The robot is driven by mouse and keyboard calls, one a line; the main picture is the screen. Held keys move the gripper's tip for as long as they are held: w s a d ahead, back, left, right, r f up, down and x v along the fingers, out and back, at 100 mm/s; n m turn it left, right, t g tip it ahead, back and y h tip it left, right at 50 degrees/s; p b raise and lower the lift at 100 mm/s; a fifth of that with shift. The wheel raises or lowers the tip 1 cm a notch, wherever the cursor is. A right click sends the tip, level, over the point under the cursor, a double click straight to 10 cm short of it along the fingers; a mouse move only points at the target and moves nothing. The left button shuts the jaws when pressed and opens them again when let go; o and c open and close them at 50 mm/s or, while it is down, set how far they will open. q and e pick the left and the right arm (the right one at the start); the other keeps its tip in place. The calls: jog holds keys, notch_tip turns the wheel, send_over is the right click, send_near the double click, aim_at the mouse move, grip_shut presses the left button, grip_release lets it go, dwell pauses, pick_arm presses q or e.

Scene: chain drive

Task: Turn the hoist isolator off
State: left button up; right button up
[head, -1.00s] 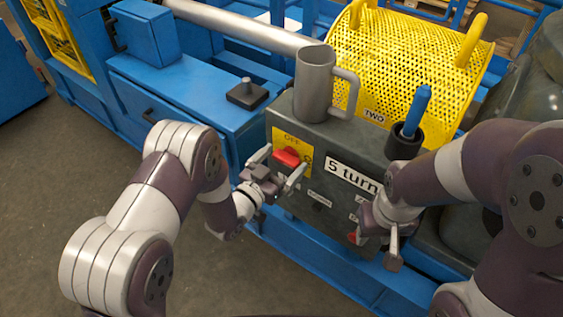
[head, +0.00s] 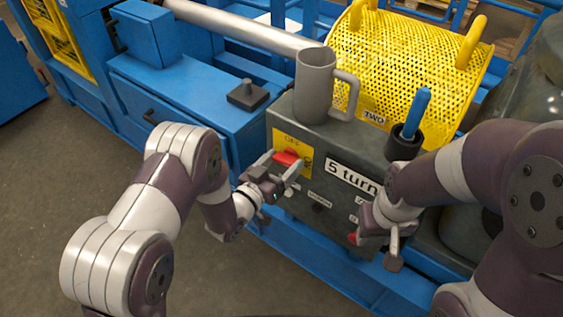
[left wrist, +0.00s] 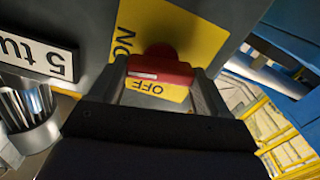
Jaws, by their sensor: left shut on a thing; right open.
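The hoist isolator is a red handle (head: 288,157) on a yellow plate (head: 280,138) on the grey box's front. The handle also shows in the left wrist view (left wrist: 160,70), with OFF and ON lettering on the plate around it. My left gripper (head: 280,164) is at the handle, one finger on each side, and is shut on it. In the left wrist view its fingers (left wrist: 160,88) flank the handle's ends. A white mark shows near the handle's left end there. My right gripper (head: 375,250) is open at the box's lower right front.
A grey mug-like vessel (head: 314,85) and a black cup with a blue handle (head: 408,135) are on the box top. A "5 turns"-type label (head: 352,178) is on its front. A yellow perforated guard (head: 410,60) stands behind. Open floor lies at left.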

pick_arm(q)
jog(key=n+p, duration=0.1)
jog(key=n, duration=0.3)
jog(key=shift+w+r+n, duration=0.1)
jog(key=shift+r+n, duration=0.05)
jog(key=shift+n, duration=0.15)
jog(key=n, duration=0.3)
jog(key=shift+a+n+p, duration=0.1)
jog(key=shift+n+p, duration=0.3)
jog(key=n, duration=0.3)
jog(key=shift+p, duration=0.4)
jog(key=shift+w+f+n+p, duration=0.1)
jog(key=shift+n+p, duration=0.1)
jog(key=shift+n, duration=0.85)
jog(key=shift+f+n+p, duration=0.1)
jog(key=shift+n+p, duration=0.05)
jog(key=shift+n, duration=0.9)
jog(key=o, duration=0.9)
jog(key=shift+a, duration=0.1)
jog(key=shift+o, duration=0.6)
jog(key=shift+f, duration=0.1)
